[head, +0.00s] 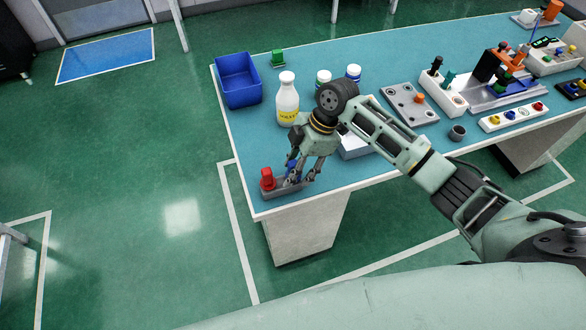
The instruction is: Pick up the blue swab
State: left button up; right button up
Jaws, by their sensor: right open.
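My right gripper (303,180) points down over the near left corner of the table, its jaws open. Its fingers are at a small grey tray (281,191). A small blue piece (291,165), which may be the blue swab, shows partly behind the fingers. Most of it is hidden, and I cannot tell whether the fingers touch it or stand around it. A red piece (267,179) stands upright at the left end of the same tray, apart from the fingers. My left gripper is out of view.
A white box (354,146) sits partly under my arm. Trays and fixtures crowd the right side. The left edge is clear.

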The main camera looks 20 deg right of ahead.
aim_at(293, 162)
jog(key=shift+s, duration=0.1)
jog(key=c, duration=0.7)
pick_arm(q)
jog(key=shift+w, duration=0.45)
pick_arm(e)
jog(key=shift+c, duration=0.4)
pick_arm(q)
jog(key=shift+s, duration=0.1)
pick_arm(e)
jog(key=shift+r, duration=0.1)
jog(key=shift+r, duration=0.25)
notch_tip(293, 162, up, 3)
jog(key=shift+r+b, duration=0.2)
jog(key=shift+b, duration=0.55)
pick_arm(q)
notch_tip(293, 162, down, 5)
jog(key=b, duration=0.3)
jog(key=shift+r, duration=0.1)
pick_arm(e)
jog(key=w+a+r, duration=0.7)
jog(key=w, duration=0.2)
jog(key=shift+a, duration=0.35)
